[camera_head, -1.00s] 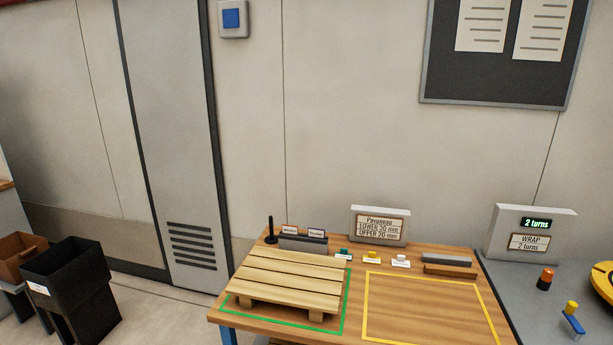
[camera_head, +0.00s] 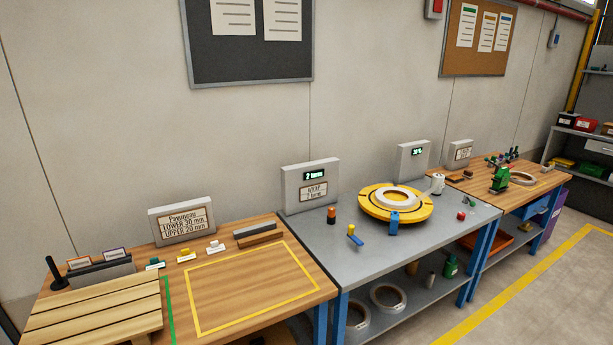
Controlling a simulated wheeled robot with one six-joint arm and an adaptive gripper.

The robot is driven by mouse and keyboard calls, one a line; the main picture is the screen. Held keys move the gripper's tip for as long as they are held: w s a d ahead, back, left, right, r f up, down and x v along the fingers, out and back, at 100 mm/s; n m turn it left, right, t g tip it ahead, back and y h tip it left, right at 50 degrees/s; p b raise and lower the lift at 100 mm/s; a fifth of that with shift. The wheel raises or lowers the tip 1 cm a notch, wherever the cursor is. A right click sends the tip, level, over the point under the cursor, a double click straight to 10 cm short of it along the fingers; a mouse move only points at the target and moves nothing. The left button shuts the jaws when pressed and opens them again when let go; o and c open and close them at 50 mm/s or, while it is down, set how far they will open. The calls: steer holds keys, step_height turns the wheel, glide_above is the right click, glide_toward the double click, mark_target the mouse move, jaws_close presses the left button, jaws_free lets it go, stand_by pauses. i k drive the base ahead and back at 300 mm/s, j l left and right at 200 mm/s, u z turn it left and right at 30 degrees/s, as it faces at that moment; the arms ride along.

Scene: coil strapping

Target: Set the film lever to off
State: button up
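A small lever with a yellow knob and a blue arm (camera_head: 355,239) sits on the grey table (camera_head: 375,260), near its front left. It looks like the film lever, but I see no readable label on it and cannot tell its setting. An orange and black post (camera_head: 331,215) stands behind it. A yellow turntable (camera_head: 422,210) with a white coil (camera_head: 397,197) on it is to the right, with a blue block at its front edge. My gripper is not in view.
A wooden table (camera_head: 255,288) with a yellow-outlined area and a slatted pallet (camera_head: 95,312) is at left. A sign box (camera_head: 311,187) stands behind the lever. Another wooden bench (camera_head: 525,195) is at right. Open floor (camera_head: 530,300) lies at front right.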

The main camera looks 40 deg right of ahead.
mark_target(466, 198)
steer(key=i+z, duration=0.1)
steer(key=z, duration=0.25)
steer(key=i+l+z, duration=0.1)
steer(key=z, duration=0.25)
steer(key=i+z, duration=0.1)
steer(key=z, duration=0.3)
steer(key=k+z, duration=0.15)
steer(key=z, duration=0.3)
steer(key=k+l+z, duration=0.15)
steer(key=z, duration=0.25)
steer(key=i+j+z, duration=0.1)
steer(key=i, duration=0.45)
steer(key=i+j, duration=0.3)
steer(key=i, duration=0.2)
steer(key=i+j+z, duration=0.15)
steer(key=i, duration=0.4)
steer(key=i+j, duration=0.4)
steer(key=i+l+z, duration=0.05)
steer(key=i, duration=0.05)
